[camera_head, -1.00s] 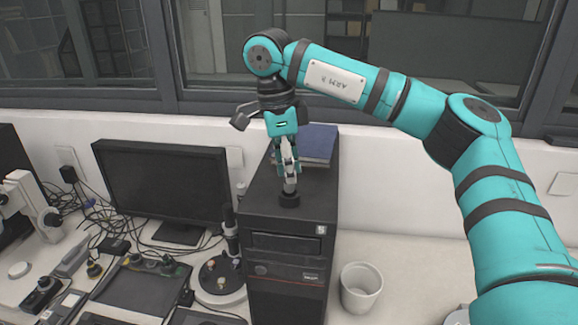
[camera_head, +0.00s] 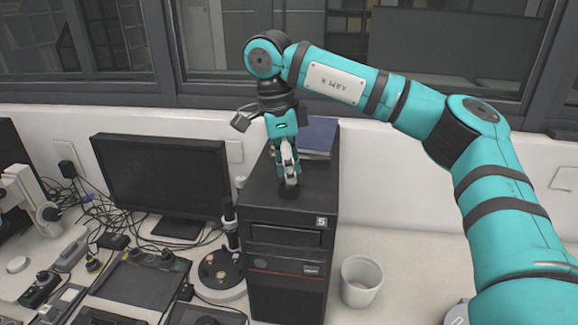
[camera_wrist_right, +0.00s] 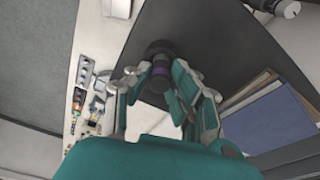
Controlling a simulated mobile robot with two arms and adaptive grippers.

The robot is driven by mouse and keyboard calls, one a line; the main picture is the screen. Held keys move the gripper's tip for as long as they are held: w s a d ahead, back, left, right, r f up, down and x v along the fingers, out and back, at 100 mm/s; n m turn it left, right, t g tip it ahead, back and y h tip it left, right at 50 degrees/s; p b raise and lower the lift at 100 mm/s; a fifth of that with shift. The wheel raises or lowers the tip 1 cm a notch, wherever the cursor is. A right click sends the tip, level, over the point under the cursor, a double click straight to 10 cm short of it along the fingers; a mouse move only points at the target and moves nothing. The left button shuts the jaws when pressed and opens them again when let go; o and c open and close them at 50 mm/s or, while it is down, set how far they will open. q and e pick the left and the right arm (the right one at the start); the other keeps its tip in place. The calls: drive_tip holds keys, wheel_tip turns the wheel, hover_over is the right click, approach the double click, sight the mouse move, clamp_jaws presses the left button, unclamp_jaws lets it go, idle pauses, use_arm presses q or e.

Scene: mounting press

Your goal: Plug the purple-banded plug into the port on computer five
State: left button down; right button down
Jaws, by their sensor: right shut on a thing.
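Computer five is the black tower (camera_head: 285,265) with a white "5" label, standing upright on the bench. A round black port fitting (camera_head: 288,192) is on its top, near the front. My right gripper (camera_head: 288,180) points down right above that fitting. It is shut on the purple-banded plug, mostly hidden by the fingers in the head view. In the right wrist view the purple band of the plug (camera_wrist_right: 161,68) shows between the fingertips of my right gripper (camera_wrist_right: 160,86), in line with the black fitting (camera_wrist_right: 159,48). I cannot tell how deep the plug sits. My left gripper is not in view.
Blue books (camera_head: 318,137) lie on the tower behind my gripper. A monitor (camera_head: 163,180), cables and small devices are to the left. A round stand (camera_head: 221,272) is beside the tower. A white cup (camera_head: 360,281) stands to its right, with clear bench around it.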

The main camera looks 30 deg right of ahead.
drive_tip(key=shift+f, duration=0.35)
idle(0.4)
drive_tip(key=c, duration=0.5)
unclamp_jaws()
drive_tip(key=shift+r, duration=0.1)
wheel_tip(320, 180, up, 8)
drive_tip(key=p, duration=0.5)
drive_tip(key=shift+f, duration=0.25)
drive_tip(key=shift+f, duration=0.1)
